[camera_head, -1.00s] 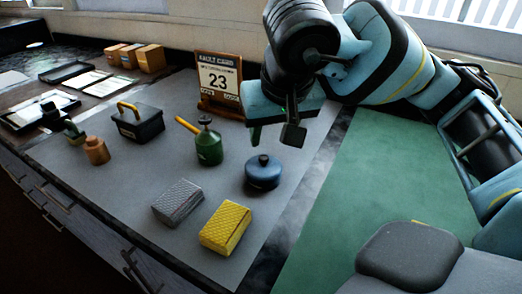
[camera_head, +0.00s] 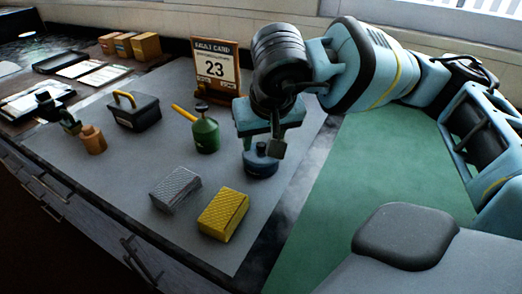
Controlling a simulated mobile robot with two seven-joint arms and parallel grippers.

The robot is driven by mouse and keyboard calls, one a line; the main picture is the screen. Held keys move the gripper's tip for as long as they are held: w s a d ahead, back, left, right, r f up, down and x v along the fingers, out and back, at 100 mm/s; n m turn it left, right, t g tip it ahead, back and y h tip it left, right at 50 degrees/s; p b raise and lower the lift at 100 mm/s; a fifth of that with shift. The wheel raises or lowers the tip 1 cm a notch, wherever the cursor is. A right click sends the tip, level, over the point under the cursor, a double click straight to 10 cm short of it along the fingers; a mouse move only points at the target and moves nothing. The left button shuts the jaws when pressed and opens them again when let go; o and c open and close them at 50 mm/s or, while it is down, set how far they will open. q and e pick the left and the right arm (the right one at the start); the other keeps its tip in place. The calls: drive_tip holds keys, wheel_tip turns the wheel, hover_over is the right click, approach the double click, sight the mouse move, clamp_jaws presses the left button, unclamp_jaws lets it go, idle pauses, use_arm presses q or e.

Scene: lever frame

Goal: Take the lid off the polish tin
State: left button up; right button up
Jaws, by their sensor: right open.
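The polish tin (camera_head: 261,165) is a round, dark blue tin with a knobbed lid on top. It stands upright on the grey mat in the head view. My right gripper (camera_head: 262,147) is open right above the tin, with its fingers at the height of the lid's knob. One finger hides part of the lid, and I cannot tell whether the fingers touch it.
A green oil can (camera_head: 205,136) stands left of the tin. A grey block (camera_head: 175,188) and a yellow block (camera_head: 223,214) lie in front.

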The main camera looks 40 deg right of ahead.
drive_tip(key=shift+w+f, duration=0.2)
drive_tip(key=shift+f, duration=0.35)
clamp_jaws()
drive_tip(key=shift+r, duration=0.1)
drive_tip(key=shift+r, duration=0.4)
drive_tip(key=r, duration=0.1)
drive_tip(key=a+r, duration=0.1)
drive_tip(key=shift+w+r, duration=0.1)
drive_tip(key=shift+r, duration=0.25)
drive_tip(key=w+a, duration=0.1)
drive_tip(key=a, duration=0.4)
drive_tip(key=w+a+r+b, duration=0.1)
drive_tip(key=a, duration=0.3)
drive_tip(key=w+a, duration=0.1)
drive_tip(key=a, duration=0.4)
drive_tip(key=shift+a+r, duration=0.2)
drive_tip(key=shift+a, duration=0.1)
